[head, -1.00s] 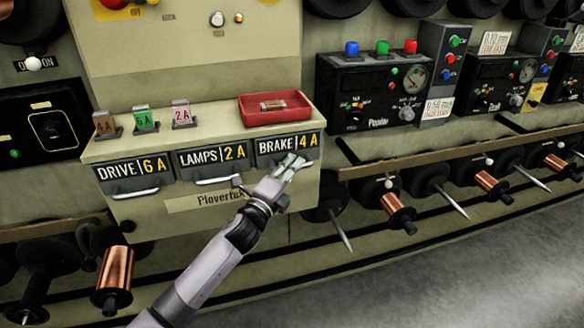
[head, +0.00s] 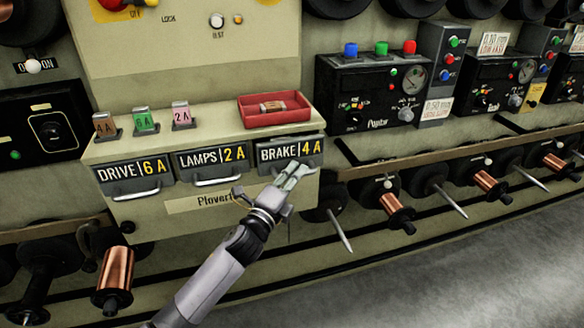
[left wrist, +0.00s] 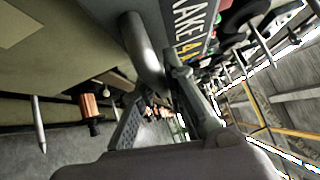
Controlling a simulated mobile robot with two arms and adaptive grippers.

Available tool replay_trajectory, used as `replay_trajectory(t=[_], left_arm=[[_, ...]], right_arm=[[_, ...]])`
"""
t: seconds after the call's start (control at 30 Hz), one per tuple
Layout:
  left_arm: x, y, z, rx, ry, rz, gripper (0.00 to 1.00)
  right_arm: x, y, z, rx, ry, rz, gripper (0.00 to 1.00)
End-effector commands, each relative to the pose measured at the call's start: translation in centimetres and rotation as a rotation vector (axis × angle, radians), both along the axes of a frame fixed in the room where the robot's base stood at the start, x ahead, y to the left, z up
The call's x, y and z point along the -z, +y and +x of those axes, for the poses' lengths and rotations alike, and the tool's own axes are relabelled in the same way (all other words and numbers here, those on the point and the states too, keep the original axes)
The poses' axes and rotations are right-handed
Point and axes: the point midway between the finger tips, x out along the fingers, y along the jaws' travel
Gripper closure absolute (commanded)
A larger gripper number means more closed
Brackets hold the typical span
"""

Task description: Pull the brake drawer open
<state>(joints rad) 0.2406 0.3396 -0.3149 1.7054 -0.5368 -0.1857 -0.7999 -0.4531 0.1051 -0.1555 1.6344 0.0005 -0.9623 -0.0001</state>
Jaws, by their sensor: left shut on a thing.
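The brake drawer (head: 290,152) is the right one of three drawers in the beige cabinet. Its dark front reads BRAKE 4A and stands slightly forward of its neighbours. My left gripper (head: 297,172) is at the lower part of that front, shut on the drawer's handle, which it mostly hides in the head view. In the left wrist view the grey handle bar (left wrist: 143,48) runs down between my two fingers (left wrist: 158,100), beside the lettered front (left wrist: 190,25). My right gripper is not in view.
The lamps drawer (head: 213,158) and drive drawer (head: 134,171) sit flush to the left. A red tray (head: 275,122) with a small fuse (head: 272,106) rests on the ledge above. The floor (head: 480,270) is clear.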

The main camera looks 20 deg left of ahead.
Motion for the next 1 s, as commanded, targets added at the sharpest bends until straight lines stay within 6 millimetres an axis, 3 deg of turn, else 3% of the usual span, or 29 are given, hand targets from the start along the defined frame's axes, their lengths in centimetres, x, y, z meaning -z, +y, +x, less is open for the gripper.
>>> replay_trajectory(t=[0.23,0.5,0.7,1.0], left_arm=[[0.2,-3.7,-5.5,-0.001,0.009,-0.001,1.0],[0.3,-6.9,-10.2,-0.001,0.007,0.0,1.0],[0.3,-7.9,-11.8,-0.002,0.006,0.003,1.0],[0.3,-8.2,-12.1,-0.002,0.005,0.005,1.0]], right_arm=[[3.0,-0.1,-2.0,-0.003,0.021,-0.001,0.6],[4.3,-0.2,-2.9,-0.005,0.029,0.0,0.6],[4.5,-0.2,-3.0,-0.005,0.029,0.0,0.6],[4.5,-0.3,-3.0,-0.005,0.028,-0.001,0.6]])
